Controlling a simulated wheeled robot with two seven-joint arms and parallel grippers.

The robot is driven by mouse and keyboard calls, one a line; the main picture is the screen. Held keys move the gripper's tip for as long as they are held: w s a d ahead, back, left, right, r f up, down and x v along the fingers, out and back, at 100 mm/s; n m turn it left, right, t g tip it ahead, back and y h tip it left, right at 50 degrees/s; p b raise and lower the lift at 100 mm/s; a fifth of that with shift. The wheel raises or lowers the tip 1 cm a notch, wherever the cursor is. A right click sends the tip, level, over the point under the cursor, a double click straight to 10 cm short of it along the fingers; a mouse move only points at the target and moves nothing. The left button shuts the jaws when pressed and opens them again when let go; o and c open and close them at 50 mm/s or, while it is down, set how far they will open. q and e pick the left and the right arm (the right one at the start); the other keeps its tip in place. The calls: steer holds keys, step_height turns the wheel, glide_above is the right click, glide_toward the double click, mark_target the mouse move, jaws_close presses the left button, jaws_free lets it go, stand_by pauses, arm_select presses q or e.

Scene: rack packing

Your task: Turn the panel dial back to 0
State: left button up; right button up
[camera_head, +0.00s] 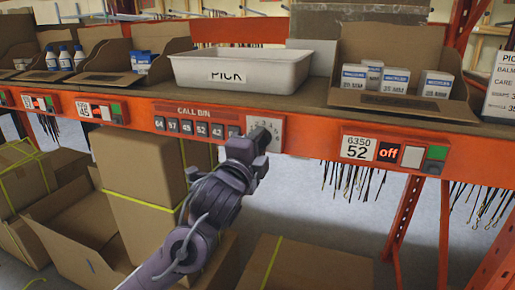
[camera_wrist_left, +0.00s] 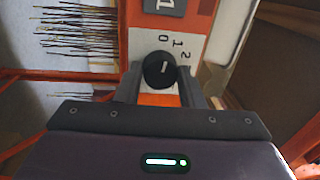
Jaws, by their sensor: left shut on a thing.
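The panel dial is a black round knob (camera_wrist_left: 160,70) on a white plate (camera_head: 278,128) at the right end of the call bin strip on the orange beam. My left gripper (camera_head: 258,140) is at the plate in the head view and covers most of the dial there. In the left wrist view its two fingers (camera_wrist_left: 160,86) stand on either side of the knob and are shut on it. The numerals 0, 1 and 2 show beside the knob. Its short white mark runs roughly up the picture, towards the 0; its exact angle is hard to tell. My right gripper is not in view.
A white PICK bin (camera_head: 240,72) stands on the shelf above the dial. An open carton with small boxes (camera_head: 400,92) is to its right. A label panel reading off (camera_head: 388,153) is on the beam at right. Cardboard boxes (camera_head: 140,170) stand below the beam.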

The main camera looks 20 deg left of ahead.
arm_select(q)
steer(key=shift+n, duration=0.7)
steer(key=o, duration=1)
steer(key=shift+s, duration=0.1)
